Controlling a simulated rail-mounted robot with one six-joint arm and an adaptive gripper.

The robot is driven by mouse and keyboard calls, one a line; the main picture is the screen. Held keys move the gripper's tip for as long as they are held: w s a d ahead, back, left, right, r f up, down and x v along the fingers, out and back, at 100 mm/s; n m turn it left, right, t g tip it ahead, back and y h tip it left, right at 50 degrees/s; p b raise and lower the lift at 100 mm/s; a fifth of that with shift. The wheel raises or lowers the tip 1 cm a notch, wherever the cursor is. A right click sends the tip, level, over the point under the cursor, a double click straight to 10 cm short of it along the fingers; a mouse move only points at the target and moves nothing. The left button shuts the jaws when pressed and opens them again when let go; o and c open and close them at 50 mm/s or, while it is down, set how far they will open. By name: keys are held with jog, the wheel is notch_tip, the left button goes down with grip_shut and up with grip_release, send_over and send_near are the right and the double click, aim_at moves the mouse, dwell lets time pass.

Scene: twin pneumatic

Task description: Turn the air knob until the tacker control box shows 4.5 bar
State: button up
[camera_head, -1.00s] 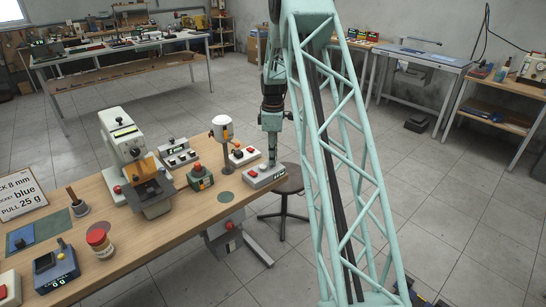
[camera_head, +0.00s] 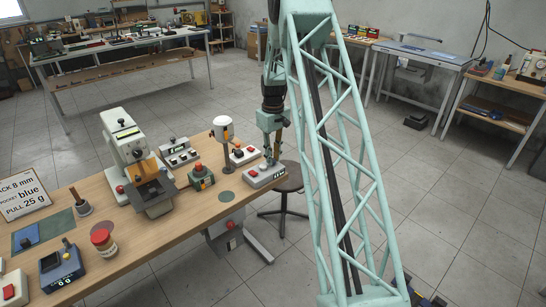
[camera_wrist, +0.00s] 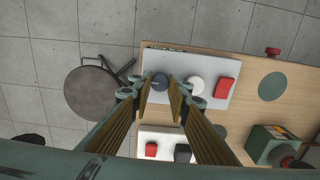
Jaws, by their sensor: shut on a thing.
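The pale grey control box (camera_head: 262,179) stands at the right end of the wooden bench, with a red button on top. In the wrist view the box (camera_wrist: 212,62) shows a dark round knob (camera_wrist: 160,82), a white round part (camera_wrist: 196,84) and the red button (camera_wrist: 228,90). My gripper (camera_wrist: 160,92) points down over the box, with its two fingers on either side of the dark knob, shut on it. In the head view my gripper (camera_head: 272,160) reaches down to the box top. I cannot read any pressure value on the box.
A second white box (camera_wrist: 160,143) with a red button lies close beside it. A green box (camera_head: 201,177) with a red button and the tacker machine (camera_head: 128,150) stand to the left. A round stool (camera_head: 291,180) stands beside the bench end.

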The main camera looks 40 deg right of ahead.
jog(key=m+p, duration=0.1)
jog(key=m, duration=1)
jog(key=shift+p, duration=0.3)
jog(key=shift+m, duration=0.4)
jog(key=o, duration=0.8)
jog(key=shift+o, duration=0.2)
jog(key=shift+r, duration=0.1)
notch_tip(320, 180, up, 12)
dwell(0.4)
dwell(0.3)
